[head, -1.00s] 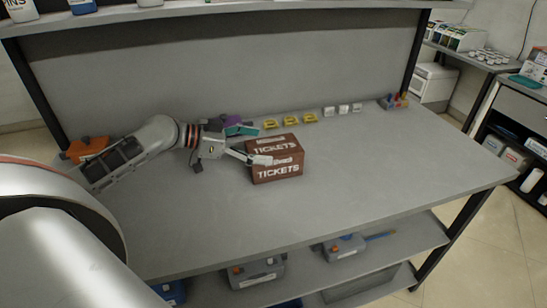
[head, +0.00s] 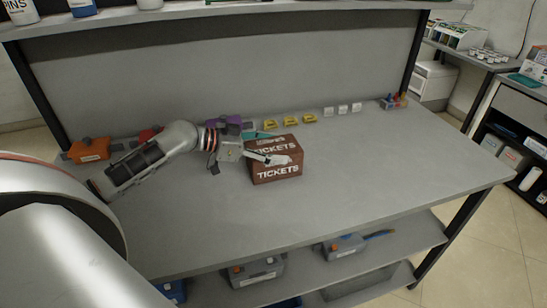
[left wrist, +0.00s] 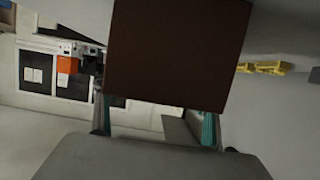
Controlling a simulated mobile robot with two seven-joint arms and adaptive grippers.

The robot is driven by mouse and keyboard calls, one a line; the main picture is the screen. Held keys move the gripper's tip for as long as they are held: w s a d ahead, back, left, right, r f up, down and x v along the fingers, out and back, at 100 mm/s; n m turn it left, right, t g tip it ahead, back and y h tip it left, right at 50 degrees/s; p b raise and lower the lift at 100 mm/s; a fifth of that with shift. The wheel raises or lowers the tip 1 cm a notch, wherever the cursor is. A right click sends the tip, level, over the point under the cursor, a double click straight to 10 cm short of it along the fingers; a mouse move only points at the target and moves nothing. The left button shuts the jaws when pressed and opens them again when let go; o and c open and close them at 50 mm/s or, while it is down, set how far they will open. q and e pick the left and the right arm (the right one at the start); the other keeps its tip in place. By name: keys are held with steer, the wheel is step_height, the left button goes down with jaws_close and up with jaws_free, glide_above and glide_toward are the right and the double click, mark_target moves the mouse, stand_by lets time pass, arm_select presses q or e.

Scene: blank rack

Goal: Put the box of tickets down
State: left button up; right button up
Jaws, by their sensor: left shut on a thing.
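The brown box of tickets (head: 277,173), with white TICKETS lettering, is at the middle of the grey table in the head view. It looks upright on or very near the tabletop; I cannot tell whether it touches. My left gripper (head: 272,157) reaches it from the left and is shut on it, with one finger across its near upper side. In the left wrist view the box (left wrist: 175,55) is a dark brown block between the fingers and hides much of the view. My right gripper is not in view.
The grey table (head: 370,190) is bare in front and to the right. Yellow items (head: 291,120), white blocks (head: 343,109) and a small colourful rack (head: 394,101) line its back edge. Orange (head: 90,149) and purple (head: 232,122) things stand at the back left. A shelf hangs above.

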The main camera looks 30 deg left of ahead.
arm_select(q)
steer(key=shift+r, duration=0.15)
step_height(320, 180, up, 20)
steer(key=s+d+f+m+g+h, duration=0.2)
steer(key=s+d+f+m, duration=0.1)
steer(key=s+d+f, duration=0.9)
step_height(320, 180, down, 4)
steer(key=shift+s+d+f+g+h, duration=0.25)
steer(key=shift+s+g+h, duration=0.05)
steer(key=shift+s, duration=0.55)
steer(key=shift+a+f, duration=0.15)
stand_by(0.6)
stand_by(0.3)
